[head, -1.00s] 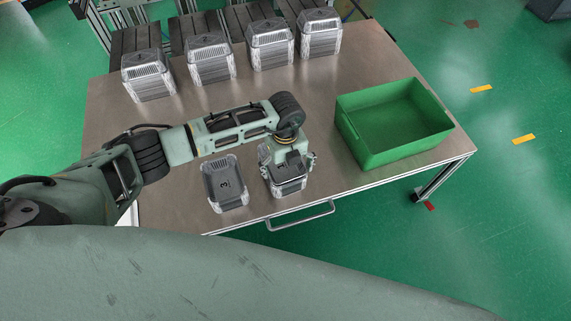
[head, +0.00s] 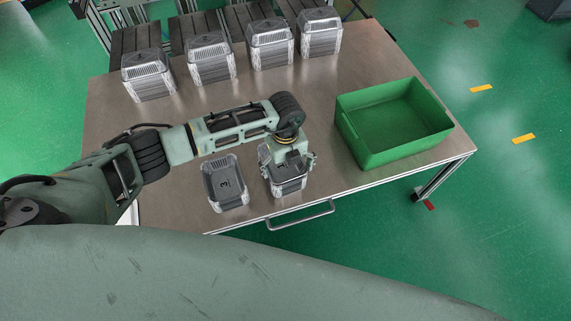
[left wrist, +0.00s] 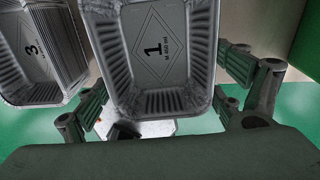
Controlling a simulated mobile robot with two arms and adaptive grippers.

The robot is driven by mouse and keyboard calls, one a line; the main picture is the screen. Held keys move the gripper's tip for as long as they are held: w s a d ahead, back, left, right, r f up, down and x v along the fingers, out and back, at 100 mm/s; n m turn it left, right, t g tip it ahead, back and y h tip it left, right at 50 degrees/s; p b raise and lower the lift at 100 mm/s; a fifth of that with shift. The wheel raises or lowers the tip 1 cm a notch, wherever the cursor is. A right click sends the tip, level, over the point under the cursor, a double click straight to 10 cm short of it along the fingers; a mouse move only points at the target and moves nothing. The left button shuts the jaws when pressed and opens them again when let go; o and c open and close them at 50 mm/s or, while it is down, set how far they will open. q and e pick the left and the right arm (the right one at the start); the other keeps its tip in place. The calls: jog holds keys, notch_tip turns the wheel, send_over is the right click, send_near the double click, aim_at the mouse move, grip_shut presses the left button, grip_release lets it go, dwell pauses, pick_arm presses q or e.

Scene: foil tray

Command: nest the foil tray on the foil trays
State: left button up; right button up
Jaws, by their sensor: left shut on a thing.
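My left gripper (head: 289,165) points down near the table's front edge. It is shut on a foil tray (head: 287,188), a silver tray with an open top. In the left wrist view the tray (left wrist: 160,100) is marked 1 and lies between the two fingers. A stack of foil trays (head: 225,184), marked 3, stands just left of it, upright and apart from my gripper; its side also shows in the left wrist view (left wrist: 35,60). Whether more trays are directly under the held one is hidden. My right gripper is not in view.
Several foil tray stacks (head: 210,60) stand in a row along the back of the steel table (head: 340,75). An empty green bin (head: 392,125) stands at the right. The table's middle is partly clear. A handle (head: 300,218) runs below the front edge.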

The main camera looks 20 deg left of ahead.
aim_at(286, 172)
pick_arm(q)
jog(key=o, duration=0.5)
jog(key=shift+o, duration=0.2)
notch_tip(286, 172, up, 12)
dwell(0.4)
dwell(0.5)
